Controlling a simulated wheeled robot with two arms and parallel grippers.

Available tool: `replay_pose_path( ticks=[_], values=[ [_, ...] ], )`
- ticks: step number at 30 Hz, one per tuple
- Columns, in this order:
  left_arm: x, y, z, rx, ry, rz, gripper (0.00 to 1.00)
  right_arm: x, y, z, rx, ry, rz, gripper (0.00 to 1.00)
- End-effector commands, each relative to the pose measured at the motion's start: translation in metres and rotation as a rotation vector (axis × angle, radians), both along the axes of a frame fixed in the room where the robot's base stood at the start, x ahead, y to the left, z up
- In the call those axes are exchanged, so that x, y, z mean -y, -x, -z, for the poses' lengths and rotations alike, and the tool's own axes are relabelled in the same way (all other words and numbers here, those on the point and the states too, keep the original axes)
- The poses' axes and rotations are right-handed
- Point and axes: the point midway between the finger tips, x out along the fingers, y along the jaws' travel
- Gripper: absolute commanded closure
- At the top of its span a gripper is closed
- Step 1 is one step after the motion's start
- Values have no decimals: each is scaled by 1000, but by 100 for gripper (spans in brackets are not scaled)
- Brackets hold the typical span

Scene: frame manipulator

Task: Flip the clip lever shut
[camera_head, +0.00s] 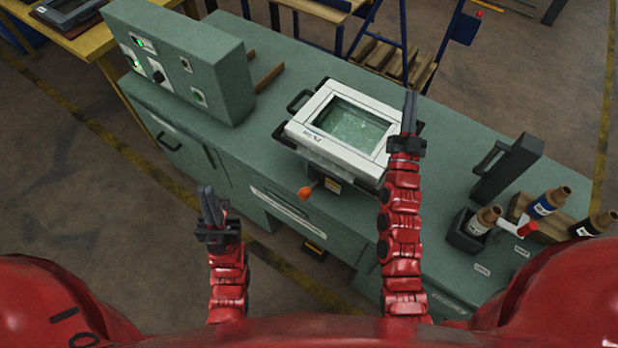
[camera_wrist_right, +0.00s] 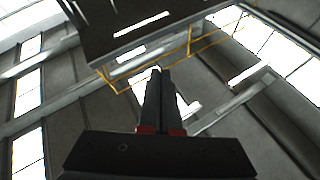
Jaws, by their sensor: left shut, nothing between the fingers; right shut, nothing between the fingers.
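A white frame device (camera_head: 312,130) with a glassy greenish centre and black side handles sits on the green workbench. An orange knob (camera_head: 305,192), perhaps the end of the clip lever, sticks out low at its front; the rest of the lever is hard to make out. My left gripper (camera_head: 207,192) is shut and empty, left of the knob and in front of the bench. My right gripper (camera_head: 410,95) is shut and empty, pointing up at the device's right edge and covering part of it. The right wrist view shows its shut fingers (camera_wrist_right: 160,75) against the ceiling.
A green control box (camera_head: 190,60) stands on the bench's left end. At the right are a black upright holder (camera_head: 508,168) and several bottles, one with a blue label (camera_head: 545,203). The green bench top (camera_head: 455,150) is clear between device and holder.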

Motion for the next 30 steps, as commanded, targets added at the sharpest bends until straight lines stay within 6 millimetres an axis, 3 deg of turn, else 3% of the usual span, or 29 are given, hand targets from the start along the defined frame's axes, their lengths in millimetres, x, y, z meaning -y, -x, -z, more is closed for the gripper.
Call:
replay_pose_path(
  ticks=[3, 6, 10, 14, 20, 24, 30],
  values=[
    [0, 0, 0, 0, 0, 0, 100, -6, -36, 13, -159, -38, -77, 100],
    [0, 0, 0, 0, 0, 0, 100, -21, -57, 28, -299, -57, -163, 100],
    [0, 0, 0, 0, 0, 0, 100, -50, -75, 42, -470, -52, -299, 100],
    [0, 0, 0, 0, 0, 0, 100, -87, -76, 57, -645, -16, -453, 100],
    [0, 0, 0, 0, 0, 0, 100, -143, -47, 74, -898, 120, -705, 100],
    [0, 0, 0, 0, 0, 0, 100, -171, -7, 85, -1069, 267, -873, 100],
    [0, 0, 0, 0, 0, 0, 100, -182, 53, 100, -1270, 484, -1038, 100]
  ],
)
